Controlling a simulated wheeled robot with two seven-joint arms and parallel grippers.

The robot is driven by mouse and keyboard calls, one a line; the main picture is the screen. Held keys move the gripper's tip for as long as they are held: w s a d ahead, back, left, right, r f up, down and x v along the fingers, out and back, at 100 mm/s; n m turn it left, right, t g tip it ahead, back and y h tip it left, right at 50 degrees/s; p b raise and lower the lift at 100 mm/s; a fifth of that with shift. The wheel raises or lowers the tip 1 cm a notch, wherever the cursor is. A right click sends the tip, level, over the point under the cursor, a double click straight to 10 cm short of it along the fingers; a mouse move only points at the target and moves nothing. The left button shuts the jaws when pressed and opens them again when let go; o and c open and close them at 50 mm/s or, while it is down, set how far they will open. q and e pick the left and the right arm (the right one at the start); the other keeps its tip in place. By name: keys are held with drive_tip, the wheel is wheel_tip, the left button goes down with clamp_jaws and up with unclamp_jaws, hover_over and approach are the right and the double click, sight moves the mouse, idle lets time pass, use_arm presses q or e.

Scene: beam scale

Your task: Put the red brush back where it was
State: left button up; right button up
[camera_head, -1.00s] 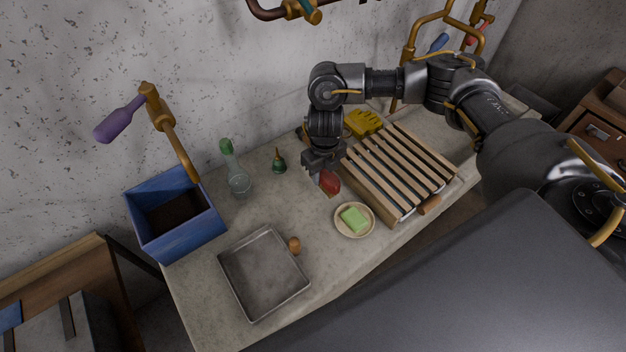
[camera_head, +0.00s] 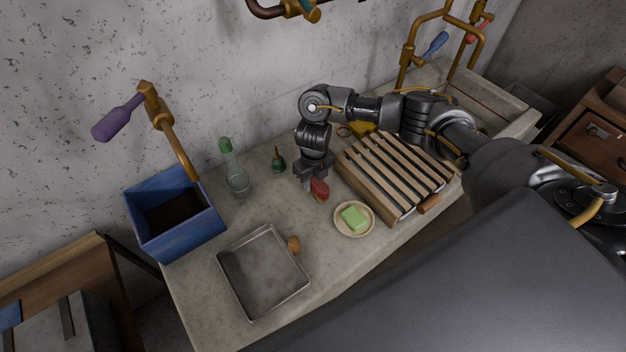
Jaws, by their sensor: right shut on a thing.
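The red brush (camera_head: 320,188) is at the middle of the stone counter, between the slatted wooden rack and the small green-bodied brush or bottle. My right gripper (camera_head: 312,180) points down from above and is shut on the red brush. The gripper hides part of the brush. I cannot tell whether the brush touches the counter or hangs just above it. My left gripper is not in view.
The slatted wooden rack (camera_head: 393,173) is to the right. A dish (camera_head: 369,227) with green soap (camera_head: 354,216) is in front. A metal tray (camera_head: 232,288), glass flask (camera_head: 238,182), green item (camera_head: 278,164) and blue box (camera_head: 160,248) are left.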

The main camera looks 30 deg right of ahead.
drive_tip(key=shift+f, duration=0.2)
drive_tip(key=o, duration=0.9)
drive_tip(key=shift+o, duration=0.2)
drive_tip(key=shift+r, duration=0.1)
drive_tip(key=shift+r, duration=0.3)
wheel_tip(320, 180, up, 12)
drive_tip(key=shift+f, duration=0.2)
drive_tip(key=shift+a, duration=0.15)
